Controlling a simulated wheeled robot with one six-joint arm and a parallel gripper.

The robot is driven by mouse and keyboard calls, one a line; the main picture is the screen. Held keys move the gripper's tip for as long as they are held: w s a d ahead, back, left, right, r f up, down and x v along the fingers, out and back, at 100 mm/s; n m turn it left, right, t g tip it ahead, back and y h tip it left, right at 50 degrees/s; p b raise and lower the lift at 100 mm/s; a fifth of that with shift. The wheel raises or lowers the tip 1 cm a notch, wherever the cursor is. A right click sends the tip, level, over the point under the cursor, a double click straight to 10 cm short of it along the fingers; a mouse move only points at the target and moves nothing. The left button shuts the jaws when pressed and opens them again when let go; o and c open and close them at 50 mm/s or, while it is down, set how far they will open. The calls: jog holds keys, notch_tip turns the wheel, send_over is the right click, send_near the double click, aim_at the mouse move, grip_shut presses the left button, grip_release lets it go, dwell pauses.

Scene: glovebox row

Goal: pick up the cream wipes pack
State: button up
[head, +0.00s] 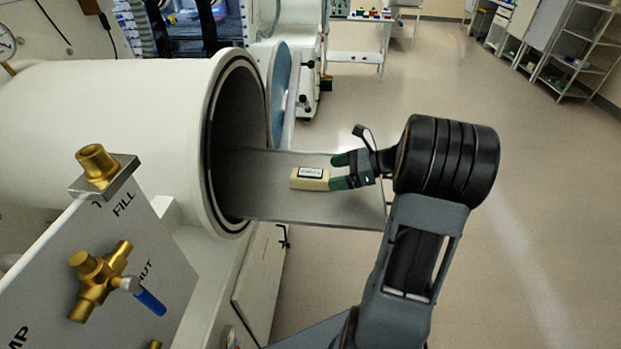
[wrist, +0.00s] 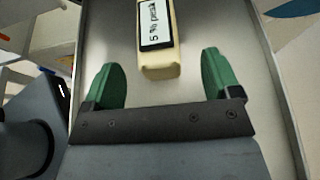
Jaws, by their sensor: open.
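The cream wipes pack (head: 310,180) lies on the flat grey tray (head: 270,205) that sticks out of the round chamber opening. It is a small block with a black-edged white label on top. In the wrist view the pack (wrist: 168,58) is ahead of my gripper (wrist: 161,80), between the lines of its two green fingers. Its near end lies about level with the fingertips, with a gap on each side. My gripper (head: 340,171) is open and empty, just right of the pack in the head view. The pack's far end is cut off in the wrist view.
The round white chamber (head: 222,215) stands left of the pack, with its mouth open around the tray. A valve panel (head: 125,265) with brass fittings and a blue handle is at the lower left. Open floor (head: 540,200) lies to the right.

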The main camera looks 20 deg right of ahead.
aim_at(323, 175)
jog(key=shift+p+x, duration=0.6)
jog(key=shift+x, duration=1.95)
jog(key=shift+s+a, duration=0.1)
jog(key=shift+c, duration=0.4)
jog(key=c, duration=1)
jog(key=shift+r, duration=0.1)
